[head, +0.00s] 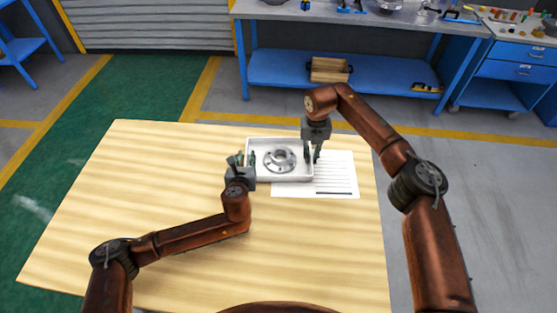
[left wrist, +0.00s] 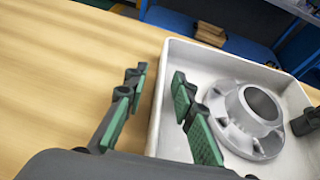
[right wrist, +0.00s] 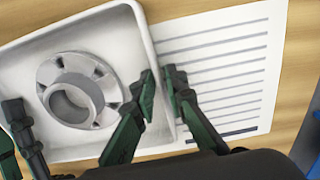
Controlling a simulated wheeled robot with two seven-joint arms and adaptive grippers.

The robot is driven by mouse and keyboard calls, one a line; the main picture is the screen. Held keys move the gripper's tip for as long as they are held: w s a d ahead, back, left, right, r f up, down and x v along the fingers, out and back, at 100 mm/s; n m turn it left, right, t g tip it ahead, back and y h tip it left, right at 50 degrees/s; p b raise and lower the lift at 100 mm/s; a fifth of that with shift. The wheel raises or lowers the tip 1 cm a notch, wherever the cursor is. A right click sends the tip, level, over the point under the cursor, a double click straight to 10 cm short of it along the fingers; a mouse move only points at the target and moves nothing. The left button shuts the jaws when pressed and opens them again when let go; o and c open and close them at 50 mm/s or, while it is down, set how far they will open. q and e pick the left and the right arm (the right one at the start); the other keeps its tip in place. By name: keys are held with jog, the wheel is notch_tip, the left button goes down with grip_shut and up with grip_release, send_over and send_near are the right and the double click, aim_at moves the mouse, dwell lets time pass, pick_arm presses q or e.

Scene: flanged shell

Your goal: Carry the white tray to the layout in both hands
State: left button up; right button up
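The white tray (head: 301,179) lies on the wooden table, its right part over the printed white sheet (head: 336,187). A grey flanged shell (head: 280,160) with a raised hub sits inside the tray. My left gripper (head: 241,160) is at the tray's left wall; in the left wrist view its green-padded fingers (left wrist: 160,90) straddle that wall with gaps on both sides. My right gripper (head: 313,153) is at the right wall; in the right wrist view its fingers (right wrist: 161,88) close on that wall from inside and outside. The sheet's left part is hidden under the tray.
The wooden table (head: 170,190) is clear to the left and in front of the tray. A blue workbench (head: 300,68) with a wooden box (head: 328,69) on its lower shelf stands beyond the table. A blue drawer cabinet (head: 515,65) is at the far right.

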pick_arm(q)
jog(key=shift+s+r, duration=0.15)
jog(key=shift+s, duration=0.1)
jog(key=c, duration=0.3)
pick_arm(e)
jog(key=shift+s+r, duration=0.2)
jog(key=c, duration=0.3)
pick_arm(q)
jog(key=shift+w, duration=0.15)
jog(key=c, duration=0.3)
pick_arm(e)
jog(key=shift+w+f, duration=0.15)
grip_shut()
pick_arm(q)
grip_shut()
jog(key=shift+f, duration=0.2)
pick_arm(e)
jog(key=shift+f, duration=0.2)
